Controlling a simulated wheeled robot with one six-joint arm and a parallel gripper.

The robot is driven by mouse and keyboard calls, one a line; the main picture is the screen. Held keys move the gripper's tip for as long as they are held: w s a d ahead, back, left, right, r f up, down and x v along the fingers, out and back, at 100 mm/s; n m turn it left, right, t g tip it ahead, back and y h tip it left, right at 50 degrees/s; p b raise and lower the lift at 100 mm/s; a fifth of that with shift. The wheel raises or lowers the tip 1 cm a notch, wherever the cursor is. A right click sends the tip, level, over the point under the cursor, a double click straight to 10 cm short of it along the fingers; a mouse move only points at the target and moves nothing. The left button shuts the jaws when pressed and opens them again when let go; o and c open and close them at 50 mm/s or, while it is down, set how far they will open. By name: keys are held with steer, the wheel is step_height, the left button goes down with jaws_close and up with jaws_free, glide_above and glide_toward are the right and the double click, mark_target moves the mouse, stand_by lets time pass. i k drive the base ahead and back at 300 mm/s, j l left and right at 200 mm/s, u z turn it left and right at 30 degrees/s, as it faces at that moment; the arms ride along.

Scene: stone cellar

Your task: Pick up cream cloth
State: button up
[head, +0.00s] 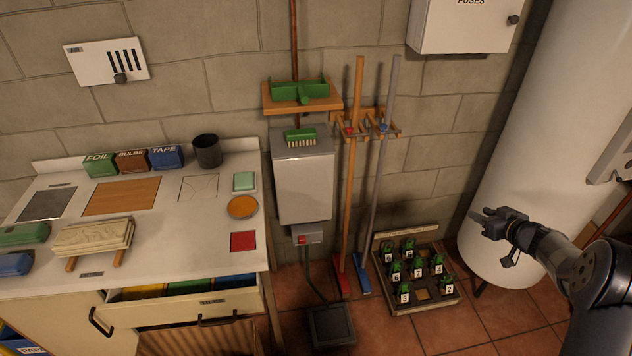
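I see no clear cream cloth. The nearest match is a cream stack with wavy markings (92,238), lying across two wooden strips on the left of the worktop; I cannot tell whether it is cloth or board. My gripper (478,215) is at the right, in front of the white tank and far from the worktop. It points left and holds nothing that I can see. Its fingers are too small and dark to tell whether they are open.
The worktop (150,262) carries a dark cup (207,151), labelled boxes (132,161), a mint block (244,181) and flat coloured patches. Its drawer (185,307) stands open.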

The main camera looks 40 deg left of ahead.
mark_target(86, 238)
steer(key=i+j+u, duration=0.1)
steer(key=u, duration=0.35)
steer(key=i+u, duration=0.15)
steer(key=u, duration=0.3)
steer(key=i+u, duration=0.1)
steer(key=u, duration=0.35)
steer(key=i+l+u, duration=0.1)
steer(key=u, duration=0.4)
steer(key=i+u, duration=0.35)
steer(key=u, duration=0.15)
steer(key=i+l+u, duration=0.15)
steer(key=i+u, duration=0.15)
steer(key=u, duration=0.2)
